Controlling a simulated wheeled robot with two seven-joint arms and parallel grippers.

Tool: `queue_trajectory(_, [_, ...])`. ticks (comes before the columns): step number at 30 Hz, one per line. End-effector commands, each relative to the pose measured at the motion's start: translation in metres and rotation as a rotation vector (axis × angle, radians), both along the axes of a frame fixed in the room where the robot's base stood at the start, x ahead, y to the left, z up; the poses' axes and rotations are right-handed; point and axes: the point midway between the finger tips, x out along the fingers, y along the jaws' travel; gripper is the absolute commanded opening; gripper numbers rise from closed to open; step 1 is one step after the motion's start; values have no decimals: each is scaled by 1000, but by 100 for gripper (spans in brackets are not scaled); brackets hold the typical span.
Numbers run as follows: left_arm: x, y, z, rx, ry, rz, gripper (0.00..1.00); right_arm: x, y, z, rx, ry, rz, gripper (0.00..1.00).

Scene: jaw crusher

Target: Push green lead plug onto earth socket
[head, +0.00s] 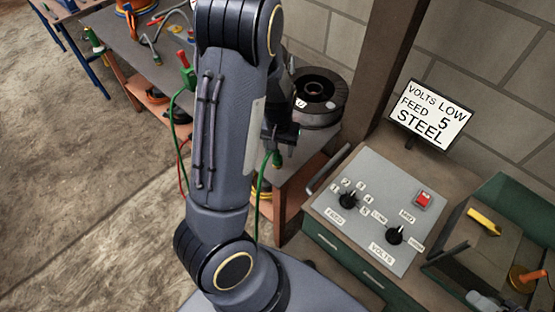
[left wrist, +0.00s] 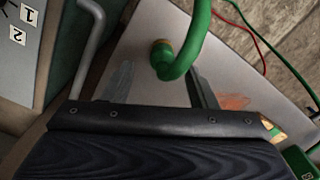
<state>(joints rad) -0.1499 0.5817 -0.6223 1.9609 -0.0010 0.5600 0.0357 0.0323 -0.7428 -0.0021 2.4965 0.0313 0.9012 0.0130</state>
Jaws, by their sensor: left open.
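The green lead (head: 266,183) hangs in a curve below my left gripper (head: 280,135) in the head view. In the left wrist view the thick green lead (left wrist: 197,35) bends round to a green end with a brass-coloured collar (left wrist: 160,52), against a pale grey surface. My left gripper (left wrist: 159,75) is open there, its two metal fingers spread on either side of the green end. I cannot tell whether the fingers touch it. I cannot make out the earth socket; whether the collar belongs to it is unclear. My right gripper is not in view.
A wire spool (head: 318,95) stands behind my gripper. The control panel (head: 370,211) with knobs and a red switch lies to the right, below a sign (head: 430,114). A handle bar (left wrist: 91,45) runs close to the gripper. A thin red lead (left wrist: 245,38) lies nearby.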

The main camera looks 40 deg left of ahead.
Motion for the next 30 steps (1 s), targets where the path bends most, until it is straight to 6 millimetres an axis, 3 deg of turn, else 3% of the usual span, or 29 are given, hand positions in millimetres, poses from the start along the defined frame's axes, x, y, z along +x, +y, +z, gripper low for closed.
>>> queue_trajectory(8, [0, 0, -2, 0, 0, 0, 52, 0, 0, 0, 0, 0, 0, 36])
queue_trajectory(20, [0, 4, -51, -1, 2, 0, 52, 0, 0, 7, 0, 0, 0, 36])
queue_trajectory(30, [1, 4, -52, -1, -1, 0, 52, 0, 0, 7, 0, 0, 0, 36])
